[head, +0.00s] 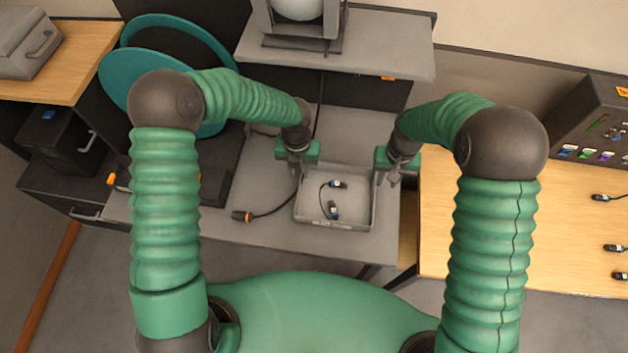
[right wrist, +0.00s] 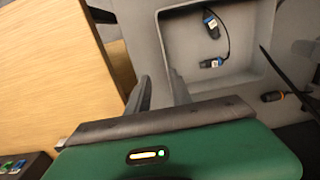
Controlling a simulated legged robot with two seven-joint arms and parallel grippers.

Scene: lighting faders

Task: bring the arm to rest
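My right gripper (head: 394,181) is above the right rim of a grey tray (head: 347,226) in the head view. In the right wrist view its two fingers (right wrist: 160,78) stand apart with nothing between them, so it is open and empty. My left gripper (head: 297,168) is near the tray's back left corner in the head view. Its fingers are small and partly hidden, so I cannot tell whether they are open or shut. Both arms are bent and reach forward over the grey table.
The tray holds a short dark cable with two plugs (head: 333,210). An orange-tipped cable (head: 243,215) lies left of it. A wooden table (head: 500,240) at right bears plugs and a dark fader console (head: 600,120). A grey shelf (head: 390,55) overhangs the back.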

